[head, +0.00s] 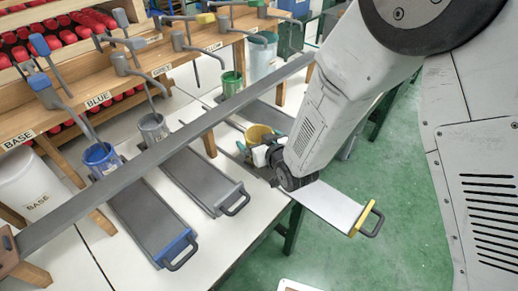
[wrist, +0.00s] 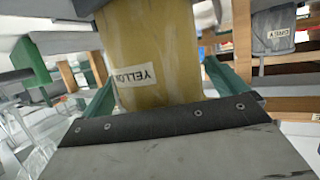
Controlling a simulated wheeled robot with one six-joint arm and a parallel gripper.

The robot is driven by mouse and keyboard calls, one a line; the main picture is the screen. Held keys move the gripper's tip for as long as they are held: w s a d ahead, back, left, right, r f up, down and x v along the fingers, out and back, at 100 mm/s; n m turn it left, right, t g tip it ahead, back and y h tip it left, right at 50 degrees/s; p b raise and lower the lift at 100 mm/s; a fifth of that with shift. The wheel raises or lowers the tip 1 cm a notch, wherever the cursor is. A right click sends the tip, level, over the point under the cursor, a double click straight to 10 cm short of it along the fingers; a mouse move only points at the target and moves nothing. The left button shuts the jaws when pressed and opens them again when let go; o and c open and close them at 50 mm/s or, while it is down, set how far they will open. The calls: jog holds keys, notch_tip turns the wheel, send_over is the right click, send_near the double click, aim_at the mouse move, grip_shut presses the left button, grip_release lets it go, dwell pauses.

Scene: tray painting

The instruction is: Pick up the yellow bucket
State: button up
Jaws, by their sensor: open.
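The yellow bucket (head: 259,132) stands upright on the white table, partly hidden by my arm and gripper. In the wrist view the bucket (wrist: 150,50) fills the upper middle, with its YELLOW label upside down. My gripper (head: 264,152) is low at the bucket's near side. In the wrist view my gripper (wrist: 166,90) has its green fingers apart, one on each side of the bucket. I cannot tell whether either finger touches it. The bucket's far side is hidden.
A yellow-handled tray (head: 328,205) lies under my arm near the table edge. Grey-handled (head: 200,180) and blue-handled (head: 145,220) trays lie to the left. A long grey bar (head: 165,142) crosses above them. The blue (head: 102,160), grey (head: 153,130) and green (head: 231,88) buckets stand behind.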

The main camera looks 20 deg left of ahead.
jog(key=c, duration=1.3)
jog(key=shift+r, duration=0.2)
